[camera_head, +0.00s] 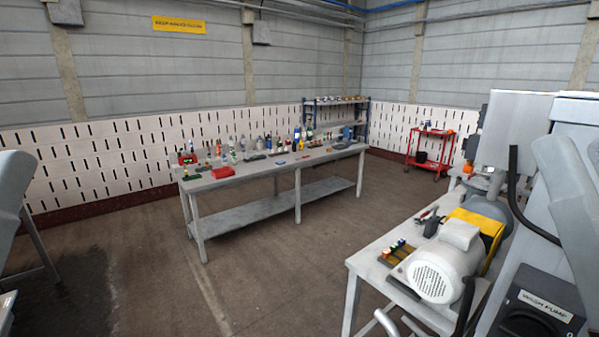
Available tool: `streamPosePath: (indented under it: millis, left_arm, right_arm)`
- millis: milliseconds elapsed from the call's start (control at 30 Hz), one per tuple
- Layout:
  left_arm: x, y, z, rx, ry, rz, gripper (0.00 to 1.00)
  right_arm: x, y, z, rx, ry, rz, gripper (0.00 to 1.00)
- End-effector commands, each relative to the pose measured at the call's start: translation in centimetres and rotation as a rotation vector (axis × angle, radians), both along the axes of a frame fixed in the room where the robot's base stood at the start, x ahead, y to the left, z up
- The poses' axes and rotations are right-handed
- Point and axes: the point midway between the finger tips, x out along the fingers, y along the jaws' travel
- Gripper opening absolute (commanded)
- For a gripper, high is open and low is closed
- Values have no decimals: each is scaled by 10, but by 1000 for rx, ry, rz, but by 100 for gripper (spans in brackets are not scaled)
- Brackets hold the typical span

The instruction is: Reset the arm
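A smooth grey link (12,195) at the left edge looks like part of my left arm. A similar grey link (572,200) at the right edge, in front of a pale cabinet, looks like part of my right arm. Neither gripper shows in the head view, so I cannot see whether they are open or shut or hold anything.
A long workbench (230,180) with bottles and tools stands mid-room. At right, a near bench (362,263) carries a pale motor (445,265) and small colored cylinders. A red cart (430,150) and blue shelf (335,101) stand behind. The floor (270,270) between benches is clear.

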Motion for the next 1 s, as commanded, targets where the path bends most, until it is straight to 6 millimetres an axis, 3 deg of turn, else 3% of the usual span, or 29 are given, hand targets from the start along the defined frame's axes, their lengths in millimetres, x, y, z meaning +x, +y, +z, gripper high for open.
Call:
streamPosePath:
  millis: [33,100,267,700,833,1000]
  left_arm:
    - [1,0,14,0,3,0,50]
    - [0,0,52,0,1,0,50]
    - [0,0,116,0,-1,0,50]
    - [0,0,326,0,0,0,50]
    - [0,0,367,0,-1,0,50]
    - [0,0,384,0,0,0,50]
  right_arm:
    - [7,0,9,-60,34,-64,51]
    - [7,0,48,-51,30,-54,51]
    - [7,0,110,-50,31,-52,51]
    - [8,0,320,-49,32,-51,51]
    - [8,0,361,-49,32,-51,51]
    - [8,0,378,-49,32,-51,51]
